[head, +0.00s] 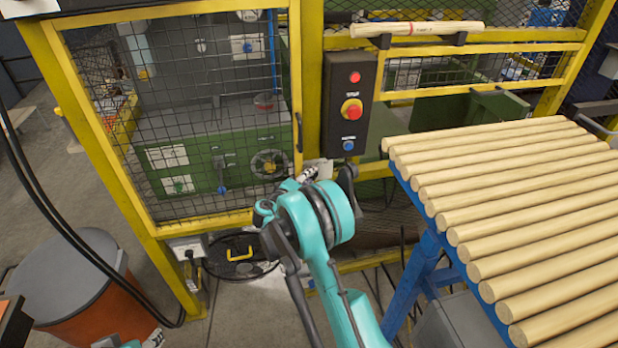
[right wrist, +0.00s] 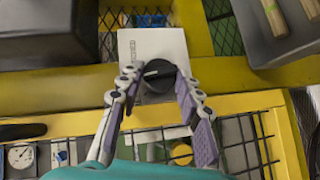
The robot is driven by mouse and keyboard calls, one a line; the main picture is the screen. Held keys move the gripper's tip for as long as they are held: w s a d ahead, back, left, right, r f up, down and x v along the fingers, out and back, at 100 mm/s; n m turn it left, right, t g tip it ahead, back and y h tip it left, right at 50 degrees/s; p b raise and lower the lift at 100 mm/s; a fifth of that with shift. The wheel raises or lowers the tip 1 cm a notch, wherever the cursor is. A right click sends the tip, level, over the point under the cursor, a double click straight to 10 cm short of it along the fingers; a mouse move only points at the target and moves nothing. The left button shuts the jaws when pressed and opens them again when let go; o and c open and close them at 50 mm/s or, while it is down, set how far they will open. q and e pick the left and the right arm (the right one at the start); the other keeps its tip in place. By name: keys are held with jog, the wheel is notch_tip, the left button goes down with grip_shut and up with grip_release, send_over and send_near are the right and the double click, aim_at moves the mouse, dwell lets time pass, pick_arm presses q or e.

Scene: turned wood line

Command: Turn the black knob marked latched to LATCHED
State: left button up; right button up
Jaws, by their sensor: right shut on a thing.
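The black knob (right wrist: 157,83) sits on a white plate (right wrist: 160,45) fixed to the yellow frame. A pale pointer line on its face points to the left in the right wrist view. Dark lettering on the plate is only partly readable, ending in "CHED". My right gripper (right wrist: 155,78) has one finger on each side of the knob and is shut on it. In the head view the right gripper (head: 309,175) is at the plate (head: 322,166), beside the cage door, and hides the knob.
A black control box (head: 349,105) with red and blue buttons hangs just above the plate. A mesh cage door (head: 175,110) is to the left. A blue rack (head: 420,262) with several wooden rods (head: 520,185) stands to the right. An orange bin (head: 85,300) is lower left.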

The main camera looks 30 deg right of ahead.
jog(key=o, duration=0.9)
jog(key=shift+s+a, duration=0.1)
jog(key=v, duration=1.1)
jog(key=shift+s+a+r, duration=0.1)
jog(key=shift+s+a, duration=0.05)
jog(key=shift+a, duration=0.2)
